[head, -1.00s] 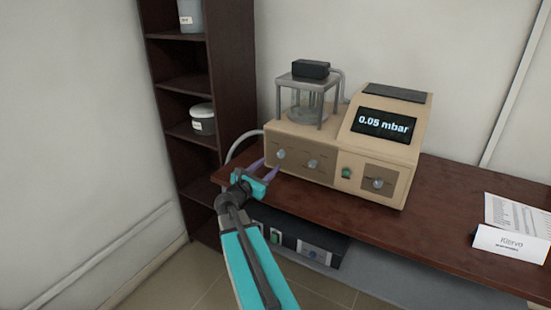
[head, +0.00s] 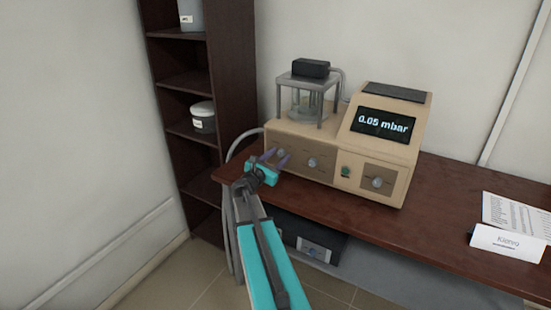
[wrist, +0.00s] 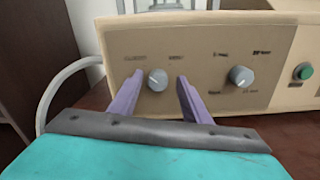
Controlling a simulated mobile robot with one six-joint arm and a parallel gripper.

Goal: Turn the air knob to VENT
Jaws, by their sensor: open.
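The beige instrument (head: 315,171) stands on the dark table, and its display reads 0.05 mbar. Its left grey knob (wrist: 157,80) shows in the wrist view with a small label on each side of its top. The middle knob (wrist: 241,77) is to its right, with several labels around it. The labels are too blurred to read, so I cannot tell which knob is the air knob. My gripper (wrist: 161,86) is open, its purple fingers on either side of the left knob in the picture. In the head view my gripper (head: 277,158) is in front of that knob; contact cannot be told.
A third knob (head: 377,183) and a green button (head: 345,171) are farther right on the instrument. A glass chamber (head: 306,103) stands on top. A pale hose (wrist: 62,86) runs along the left side. A dark shelf (head: 231,75) stands behind left.

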